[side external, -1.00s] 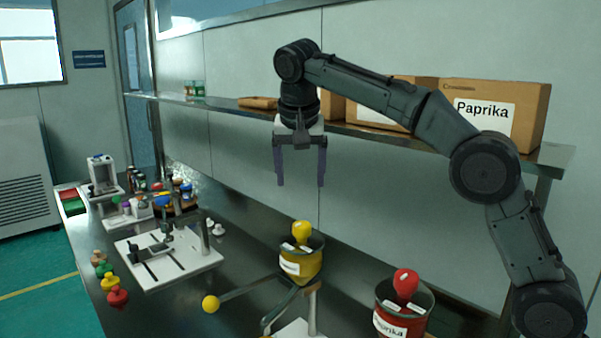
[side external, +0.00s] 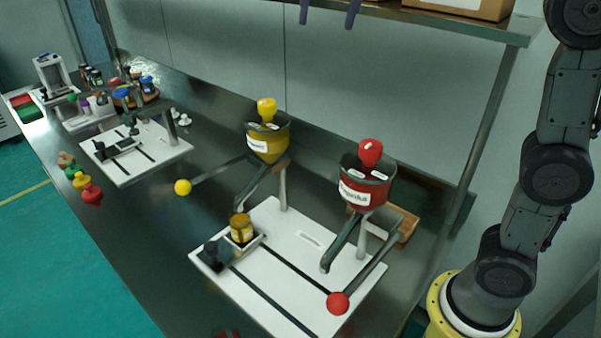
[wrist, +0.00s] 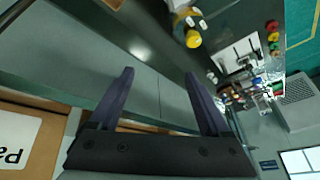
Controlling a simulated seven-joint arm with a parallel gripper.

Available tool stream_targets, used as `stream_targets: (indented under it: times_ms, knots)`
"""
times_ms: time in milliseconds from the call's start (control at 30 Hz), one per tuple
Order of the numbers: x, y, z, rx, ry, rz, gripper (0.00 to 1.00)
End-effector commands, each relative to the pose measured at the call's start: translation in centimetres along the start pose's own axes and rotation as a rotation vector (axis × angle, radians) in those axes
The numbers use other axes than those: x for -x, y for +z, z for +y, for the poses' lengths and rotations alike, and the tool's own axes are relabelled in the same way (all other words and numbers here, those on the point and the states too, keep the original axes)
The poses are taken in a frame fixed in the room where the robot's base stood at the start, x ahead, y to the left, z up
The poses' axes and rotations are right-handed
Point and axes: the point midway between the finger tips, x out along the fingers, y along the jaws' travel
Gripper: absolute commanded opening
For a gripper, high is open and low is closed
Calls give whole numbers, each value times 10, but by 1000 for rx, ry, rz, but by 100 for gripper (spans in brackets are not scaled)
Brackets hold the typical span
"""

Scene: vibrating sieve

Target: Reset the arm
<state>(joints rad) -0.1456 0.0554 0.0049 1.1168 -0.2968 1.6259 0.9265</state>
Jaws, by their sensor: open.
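My gripper (wrist: 160,103) is open and empty in the wrist view, its two dark fingers spread wide with nothing between them. In the side external view only its two fingertips (side external: 328,12) show at the top edge, in front of the wall and high above the bench. The rest of the gripper and the upper arm are out of that view. My lower arm stands at the right side of the side external view.
A white sieve board (side external: 282,226) holds a yellow funnel (side external: 267,145), a red funnel (side external: 364,190) and a small jar (side external: 241,229). A second white board (side external: 160,162) stands farther left. A shelf (side external: 440,24) with cardboard boxes (side external: 470,7) runs along the wall.

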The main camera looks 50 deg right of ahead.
Motion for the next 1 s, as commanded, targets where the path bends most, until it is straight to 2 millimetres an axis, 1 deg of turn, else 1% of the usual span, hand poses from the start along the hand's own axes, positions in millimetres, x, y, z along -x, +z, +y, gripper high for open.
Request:
stream_targets:
  times_ms: [33,133,233,367,500,567,700,800,900,967,1000]
  knots:
    - [6,9,21,15,-13,0,81]
    - [8,30,52,65,-40,-5,81]
    - [4,53,79,126,-68,-9,81]
    - [-9,88,111,214,-106,-13,81]
    - [-33,128,140,320,-148,-17,81]
    - [-46,147,151,368,-166,-17,81]
    - [-81,189,172,487,-208,-19,81]
    - [-106,215,182,576,-232,-24,81]
    - [-128,234,186,667,-249,-35,81]
    - [-135,237,184,719,-262,-25,81]
    - [-133,234,180,743,-273,-6,81]
